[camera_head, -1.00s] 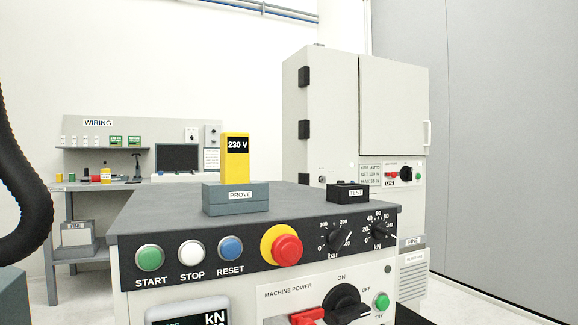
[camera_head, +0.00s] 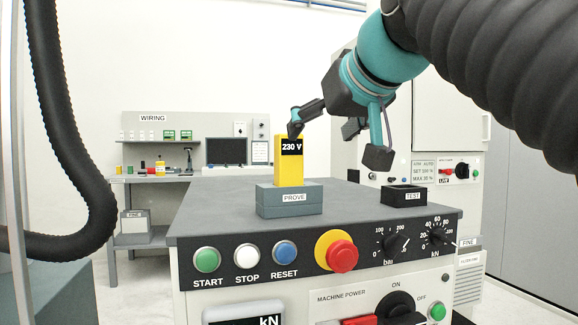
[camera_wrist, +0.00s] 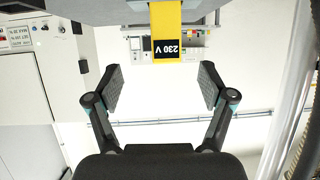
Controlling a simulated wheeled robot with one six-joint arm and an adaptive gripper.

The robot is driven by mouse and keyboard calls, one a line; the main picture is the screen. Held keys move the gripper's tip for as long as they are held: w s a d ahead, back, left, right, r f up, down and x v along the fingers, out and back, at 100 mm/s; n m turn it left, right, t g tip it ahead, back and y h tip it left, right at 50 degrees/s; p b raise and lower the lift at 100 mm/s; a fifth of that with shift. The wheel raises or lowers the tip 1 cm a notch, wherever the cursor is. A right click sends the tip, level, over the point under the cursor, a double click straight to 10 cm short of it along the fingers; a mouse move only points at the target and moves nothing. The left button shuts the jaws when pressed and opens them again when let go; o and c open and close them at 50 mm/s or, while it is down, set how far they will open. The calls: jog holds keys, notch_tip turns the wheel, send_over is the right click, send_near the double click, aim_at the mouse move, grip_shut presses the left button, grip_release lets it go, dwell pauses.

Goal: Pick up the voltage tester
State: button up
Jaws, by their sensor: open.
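The voltage tester (camera_head: 287,168) is a yellow upright block with a black "230 V" label. It stands in the grey-blue PROVE holder (camera_head: 290,202) on the machine's dark top. My gripper (camera_head: 337,140) is open and empty, to the upper right of the tester in the head view. One finger shows by the tester's top edge, the other hangs to its right. In the wrist view the picture is upside down. There the tester (camera_wrist: 166,28) lies at the top, roughly centred between the spread fingers of my gripper (camera_wrist: 160,84) and beyond their tips.
A black TEST block (camera_head: 404,196) stands on the machine top (camera_head: 225,195) right of the holder. A red emergency button (camera_head: 342,252) and knobs are on the front panel.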

aim_at(289, 143)
jog(key=w+a, duration=0.1)
jog(key=w, duration=0.1)
jog(key=w+a, duration=0.1)
jog(key=w, duration=0.1)
jog(key=w+a+f, duration=0.1)
jog(key=w, duration=0.2)
jog(key=shift+w+a, duration=0.1)
jog(key=shift+a, duration=0.1)
jog(key=shift+x, duration=2.7)
jog(key=shift+f, duration=0.1)
jog(key=c, duration=1.4)
jog(key=shift+c, duration=0.2)
jog(key=shift+r, duration=0.7)
notch_tip(289, 143, up, 3)
jog(key=shift+d+r+t+p, duration=0.15)
jog(key=shift+t+p, duration=0.15)
jog(key=shift+p, duration=0.5)
jog(key=d+r, duration=0.6)
jog(key=d, duration=0.5)
jog(key=shift+w, duration=0.2)
